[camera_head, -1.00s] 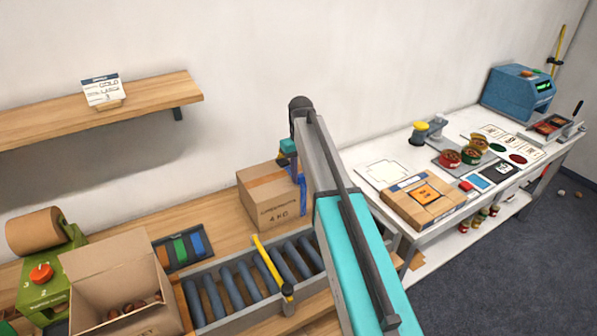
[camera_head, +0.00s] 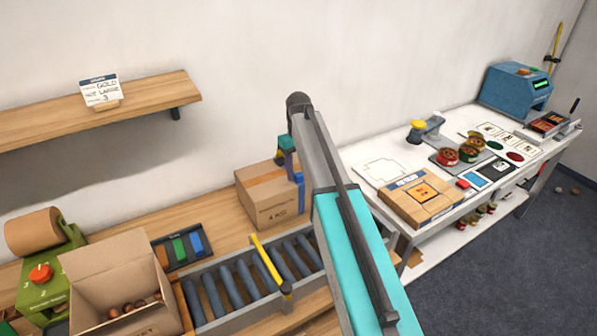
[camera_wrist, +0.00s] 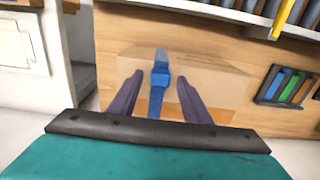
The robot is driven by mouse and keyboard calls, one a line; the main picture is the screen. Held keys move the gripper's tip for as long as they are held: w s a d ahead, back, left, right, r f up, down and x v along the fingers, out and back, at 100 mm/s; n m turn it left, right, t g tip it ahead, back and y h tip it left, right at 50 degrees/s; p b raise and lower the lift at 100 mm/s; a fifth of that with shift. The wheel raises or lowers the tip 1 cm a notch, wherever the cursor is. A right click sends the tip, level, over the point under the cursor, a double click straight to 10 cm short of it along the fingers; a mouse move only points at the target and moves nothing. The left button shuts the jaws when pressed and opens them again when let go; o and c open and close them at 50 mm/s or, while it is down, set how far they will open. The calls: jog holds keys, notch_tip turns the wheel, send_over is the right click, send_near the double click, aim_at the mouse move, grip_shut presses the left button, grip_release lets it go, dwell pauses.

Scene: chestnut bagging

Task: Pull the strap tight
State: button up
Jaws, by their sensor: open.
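A brown cardboard carton (camera_head: 268,203) marked "4 KG" stands on the wooden bench; it also shows in the wrist view (camera_wrist: 212,78). A blue strap (camera_wrist: 156,105) with a blue buckle (camera_wrist: 160,78) runs along the carton in the wrist view. In the head view the strap (camera_head: 300,182) shows at the carton's right side, partly behind my arm. My gripper (camera_wrist: 160,76) is open, its two dark fingers apart on either side of the strap and buckle. I cannot tell whether they touch the carton.
A roller conveyor (camera_head: 224,307) with a yellow bar (camera_head: 266,259) lies in front. An open box of chestnuts (camera_head: 112,250), a tray of coloured strips (camera_head: 180,250) and a green machine (camera_head: 42,287) stand left. A white table (camera_head: 403,223) with goods stands right.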

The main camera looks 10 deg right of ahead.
aim_at(298, 174)
notch_tip(298, 174, up, 13)
jog(key=p, duration=0.6)
jog(key=shift+f, duration=0.15)
jog(key=shift+f, duration=0.1)
dwell(0.3)
